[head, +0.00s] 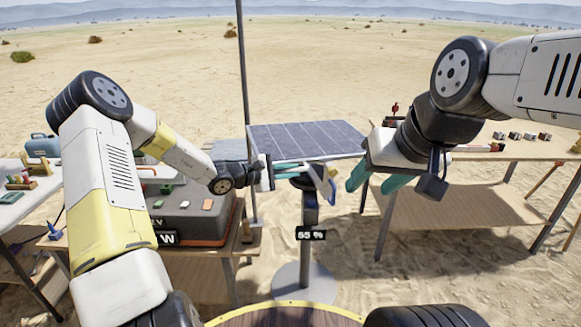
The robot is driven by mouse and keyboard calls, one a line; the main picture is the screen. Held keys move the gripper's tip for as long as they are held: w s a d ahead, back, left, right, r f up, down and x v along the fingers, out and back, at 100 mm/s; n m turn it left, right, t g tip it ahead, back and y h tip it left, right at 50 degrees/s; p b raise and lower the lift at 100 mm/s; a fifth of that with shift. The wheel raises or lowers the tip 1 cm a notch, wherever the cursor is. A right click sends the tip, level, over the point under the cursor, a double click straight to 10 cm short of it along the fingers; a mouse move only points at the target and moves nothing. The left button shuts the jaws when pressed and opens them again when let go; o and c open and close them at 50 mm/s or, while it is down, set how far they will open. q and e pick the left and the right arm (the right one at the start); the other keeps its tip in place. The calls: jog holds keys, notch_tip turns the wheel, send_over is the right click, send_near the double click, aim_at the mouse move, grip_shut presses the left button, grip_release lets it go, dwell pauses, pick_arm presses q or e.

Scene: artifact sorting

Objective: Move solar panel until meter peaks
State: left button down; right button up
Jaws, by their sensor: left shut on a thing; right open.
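The solar panel (308,138) is a dark blue gridded sheet, tilted on top of a grey post with a round foot (303,283). A black readout (311,234) on the post shows 55 %. My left gripper (300,171) is at the panel's near edge, shut on a part of the panel; its exact grip is partly hidden. My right gripper (371,188) is open and empty just right of the panel, its teal fingers pointing down and left. A blue and pale piece (326,184) shows under the panel between the grippers.
A left table holds a dark grey case (190,222) with a lit display and small coloured blocks. A thin pole (243,80) stands behind my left gripper. A wooden table (440,210) with small items stands right. Open sand lies behind.

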pick_arm(q)
jog(key=shift+w+d+r+g+y, duration=0.1)
jog(key=shift+d+r+g+y, duration=0.1)
jog(key=shift+r+y, duration=0.35)
jog(key=shift+d+r+g+y, duration=0.1)
jog(key=shift+r+g+y, duration=0.1)
jog(key=shift+r+y, duration=0.3)
jog(key=shift+r, duration=0.1)
jog(key=c, duration=1.4)
grip_release()
jog(key=shift+a, duration=0.1)
jog(key=v, duration=0.7)
jog(key=shift+s+a, duration=0.2)
jog(key=shift+a, duration=0.1)
